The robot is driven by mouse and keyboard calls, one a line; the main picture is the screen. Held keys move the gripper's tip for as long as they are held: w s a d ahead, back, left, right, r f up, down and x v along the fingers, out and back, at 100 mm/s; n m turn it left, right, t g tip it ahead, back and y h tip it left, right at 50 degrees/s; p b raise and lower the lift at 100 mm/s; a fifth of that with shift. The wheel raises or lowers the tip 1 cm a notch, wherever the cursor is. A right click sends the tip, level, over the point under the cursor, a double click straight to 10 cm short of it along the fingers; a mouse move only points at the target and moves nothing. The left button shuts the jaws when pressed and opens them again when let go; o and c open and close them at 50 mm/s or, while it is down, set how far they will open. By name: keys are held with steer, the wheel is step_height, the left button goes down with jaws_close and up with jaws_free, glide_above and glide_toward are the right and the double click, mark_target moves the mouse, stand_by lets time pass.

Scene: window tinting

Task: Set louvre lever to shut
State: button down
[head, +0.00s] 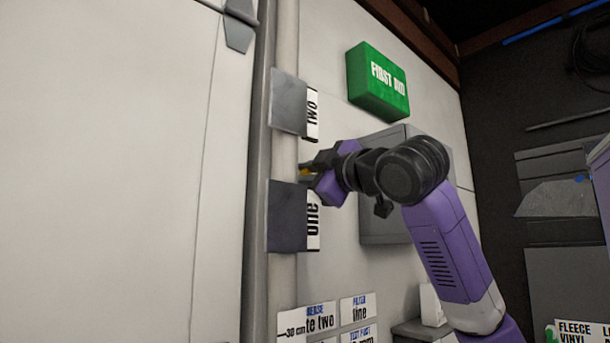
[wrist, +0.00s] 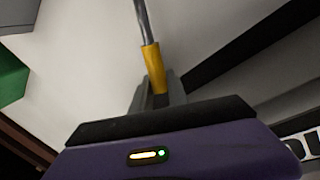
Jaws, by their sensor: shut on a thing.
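The louvre lever is a thin grey rod with a yellow grip (wrist: 152,62), seen in the wrist view. My gripper (wrist: 157,90) is shut on the yellow grip, whose lower end sits between the fingers. In the head view my gripper (head: 308,171) is at the pipe on the wall, between two grey plates, and only a small yellow bit of the lever shows by the fingertips. The lever's mount is not clear in either view, and I see no marking for its shut position.
A grey plate with a "two" label (head: 289,101) is above my gripper, and one with a "one" label (head: 288,216) is just below. A green first aid box (head: 377,82) and a grey cabinet (head: 378,220) are on the wall. A large pale panel (head: 110,170) fills the left.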

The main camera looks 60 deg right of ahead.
steer(key=shift+a+f, duration=0.1)
steer(key=shift+f, duration=0.05)
steer(key=c, duration=1.3)
jaws_free()
steer(key=shift+s, duration=0.1)
steer(key=b+v, duration=0.2)
steer(key=v, duration=0.5)
steer(key=shift+s, duration=0.3)
steer(key=shift+a, duration=0.1)
